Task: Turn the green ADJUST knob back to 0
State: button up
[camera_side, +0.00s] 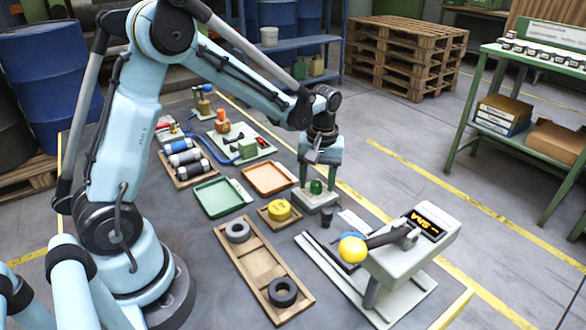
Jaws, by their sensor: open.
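The green knob (316,187) stands on a small grey box (314,202) near the middle of the table. Its scale and pointer are too small to read. My gripper (318,177) points straight down over the knob, with its pale fingers apart, one on each side of the knob's top. I cannot tell whether the fingers touch the knob. The jaws are open.
A grey press with a yellow-ball lever (352,250) and a lit display stands at front right.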

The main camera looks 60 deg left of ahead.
jog(key=shift+c, duration=0.3)
grip_shut()
jog(key=shift+m, duration=0.3)
jog(key=m, duration=1.1)
jog(key=shift+t, duration=0.3)
jog(key=shift+o, duration=0.3)
grip_release()
